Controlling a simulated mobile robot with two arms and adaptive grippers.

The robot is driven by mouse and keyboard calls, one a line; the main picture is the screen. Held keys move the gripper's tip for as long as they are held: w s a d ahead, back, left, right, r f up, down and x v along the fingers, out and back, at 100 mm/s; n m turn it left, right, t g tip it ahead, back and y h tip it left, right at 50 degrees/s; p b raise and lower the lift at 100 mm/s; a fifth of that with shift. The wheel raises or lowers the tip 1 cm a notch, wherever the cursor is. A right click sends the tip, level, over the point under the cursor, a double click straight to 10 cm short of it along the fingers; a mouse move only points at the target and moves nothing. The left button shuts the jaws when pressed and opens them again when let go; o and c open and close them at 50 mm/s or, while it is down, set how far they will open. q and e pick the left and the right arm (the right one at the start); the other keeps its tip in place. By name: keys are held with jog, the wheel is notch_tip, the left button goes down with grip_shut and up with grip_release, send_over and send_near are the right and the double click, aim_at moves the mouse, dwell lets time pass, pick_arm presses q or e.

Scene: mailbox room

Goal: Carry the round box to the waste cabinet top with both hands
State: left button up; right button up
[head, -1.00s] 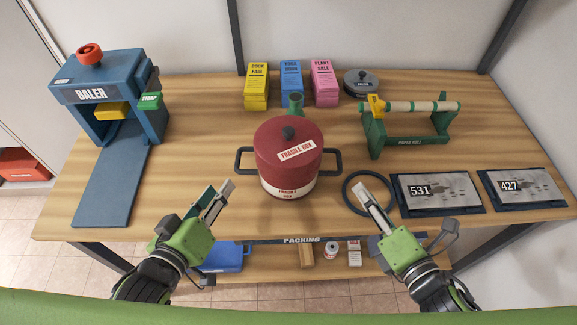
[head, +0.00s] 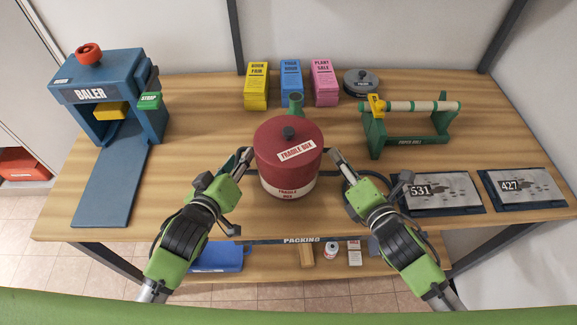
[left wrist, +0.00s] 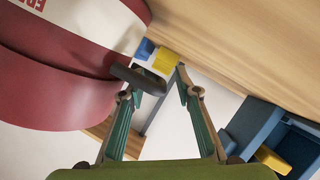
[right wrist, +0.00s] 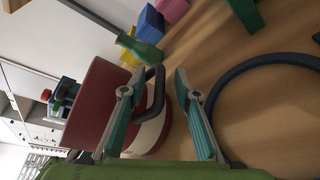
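The round box (head: 288,155) is dark red with a white lower band, a lid knob and "FRAGILE BOX" labels. It stands upright on the table, with a dark loop handle on each side. My left gripper (head: 241,160) is open at the left handle (left wrist: 140,79), which shows between and beyond its fingertips in the left wrist view. My right gripper (head: 337,158) is open, with the right handle (right wrist: 153,92) between its fingers in the right wrist view. I cannot tell whether any finger touches a handle. I cannot identify a waste cabinet in these views.
The blue baler (head: 112,95) stands at left. Yellow (head: 257,86), blue (head: 291,84) and pink (head: 324,84) boxes stand behind, near a green bottle-like object (head: 295,103). A paper roll stand (head: 410,128) and number plates (head: 437,193) are at right. A dark ring lies near my right gripper.

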pick_arm(q)
grip_shut()
pick_arm(e)
grip_shut()
pick_arm(q)
jog(key=shift+s, duration=0.1)
jog(key=shift+r, duration=0.15)
pick_arm(e)
jog(key=shift+r, duration=0.2)
